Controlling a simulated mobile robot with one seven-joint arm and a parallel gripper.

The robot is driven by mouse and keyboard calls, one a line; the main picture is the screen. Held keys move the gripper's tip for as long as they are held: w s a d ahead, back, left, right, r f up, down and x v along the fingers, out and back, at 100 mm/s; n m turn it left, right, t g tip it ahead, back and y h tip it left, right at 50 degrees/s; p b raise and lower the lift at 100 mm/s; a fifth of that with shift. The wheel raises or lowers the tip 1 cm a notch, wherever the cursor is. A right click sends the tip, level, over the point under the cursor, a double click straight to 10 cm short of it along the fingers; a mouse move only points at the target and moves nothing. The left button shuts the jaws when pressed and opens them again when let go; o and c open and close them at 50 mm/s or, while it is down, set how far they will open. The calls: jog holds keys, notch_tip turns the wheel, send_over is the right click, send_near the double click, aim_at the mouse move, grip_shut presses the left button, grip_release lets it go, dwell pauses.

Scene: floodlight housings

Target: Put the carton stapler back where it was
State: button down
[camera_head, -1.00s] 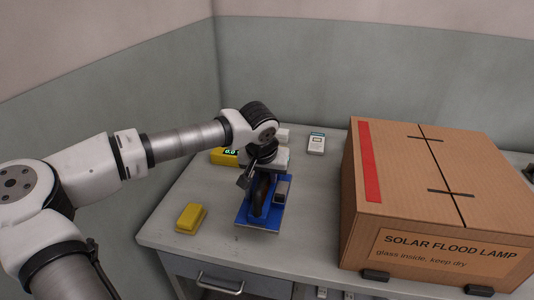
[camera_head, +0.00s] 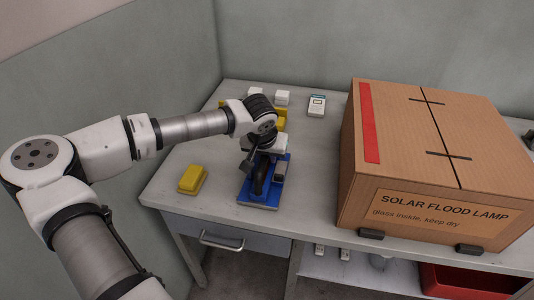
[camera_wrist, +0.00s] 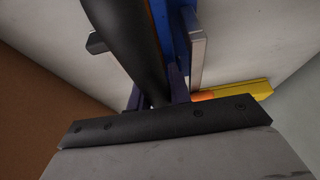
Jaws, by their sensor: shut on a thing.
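The carton stapler, with a dark curved handle (camera_head: 262,178), is upright over a blue base or mat (camera_head: 258,207) near the table's front left. A grey metal part (camera_head: 280,172) shows beside the handle. In the wrist view the black handle (camera_wrist: 127,35) runs down between my fingers, with a blue strip (camera_wrist: 177,42) and the grey metal part (camera_wrist: 197,48) beside it. My gripper (camera_head: 262,158) is shut on the stapler from above. Its fingertips are mostly hidden. I cannot tell whether the stapler bears on the blue surface or hangs just above it.
A yellow block (camera_head: 192,179) lies left of the stapler. A yellow device (camera_head: 280,117), small white boxes (camera_head: 282,97) and a grey meter (camera_head: 317,105) are behind. A large lamp carton (camera_head: 430,150) fills the table's right. Table between stapler and carton is clear.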

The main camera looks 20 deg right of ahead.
jog(key=c, duration=1.3)
grip_release()
